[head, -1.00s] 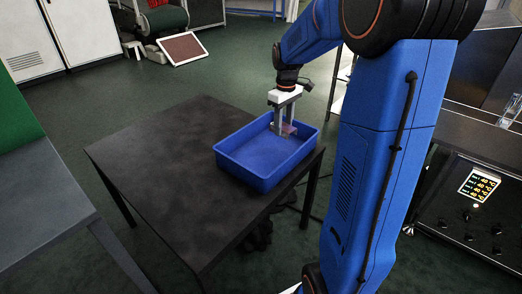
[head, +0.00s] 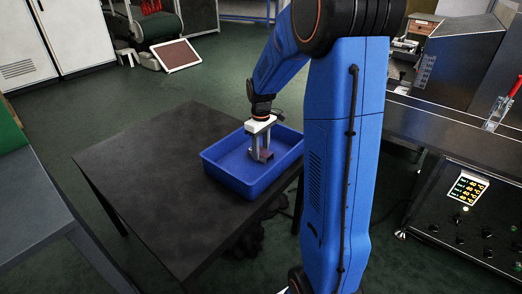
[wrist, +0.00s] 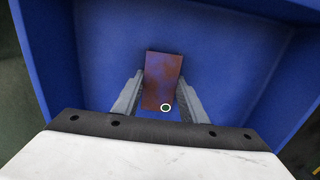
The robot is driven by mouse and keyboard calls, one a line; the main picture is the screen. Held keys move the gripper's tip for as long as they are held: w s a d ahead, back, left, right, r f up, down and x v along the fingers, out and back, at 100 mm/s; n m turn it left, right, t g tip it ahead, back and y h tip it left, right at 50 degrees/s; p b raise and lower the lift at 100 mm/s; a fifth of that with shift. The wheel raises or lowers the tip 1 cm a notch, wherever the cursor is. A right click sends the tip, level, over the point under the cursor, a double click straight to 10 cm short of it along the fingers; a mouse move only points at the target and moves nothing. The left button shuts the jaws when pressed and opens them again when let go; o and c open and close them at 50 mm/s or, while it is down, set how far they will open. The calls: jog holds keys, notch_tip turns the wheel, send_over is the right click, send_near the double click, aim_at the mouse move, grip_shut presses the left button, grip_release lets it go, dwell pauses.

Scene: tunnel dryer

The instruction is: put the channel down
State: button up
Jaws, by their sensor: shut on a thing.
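The channel (wrist: 162,75) is a small reddish-brown piece, held between the two grey fingers of my gripper (wrist: 160,92) in the wrist view. A small green dot with a white ring shows at its near end. In the head view my gripper (head: 262,156) points down inside the blue tray (head: 226,176), with the channel (head: 267,154) at its fingertips. The tray's blue floor (wrist: 225,50) surrounds the channel in the wrist view. I cannot tell whether the channel touches the floor.
The blue tray stands at the right end of a dark table (head: 140,165), whose left part is bare. A grey bench (head: 35,205) is at the left. A steel machine with a lit control panel (head: 467,188) stands at the right.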

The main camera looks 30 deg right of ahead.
aim_at(261, 151)
jog(key=o, duration=1.1)
jog(key=shift+f, duration=0.1)
notch_tip(261, 151, up, 12)
jog(key=f, duration=0.1)
jog(key=s+a+r+t, duration=0.1)
jog(key=s+a+r, duration=0.4)
jog(key=s, duration=0.2)
jog(key=s+a+m+t, duration=0.1)
jog(key=s+a, duration=0.2)
jog(key=s, duration=0.4)
jog(key=s+a+f+m+t, duration=0.1)
jog(key=s+a, duration=0.2)
jog(key=s, duration=0.5)
jog(key=s+a+f+m+t, duration=0.1)
jog(key=s+a+m, duration=0.1)
jog(key=s, duration=0.5)
jog(key=shift+s+a+t, duration=0.35)
jog(key=shift+a+t, duration=0.05)
jog(key=shift+a, duration=0.2)
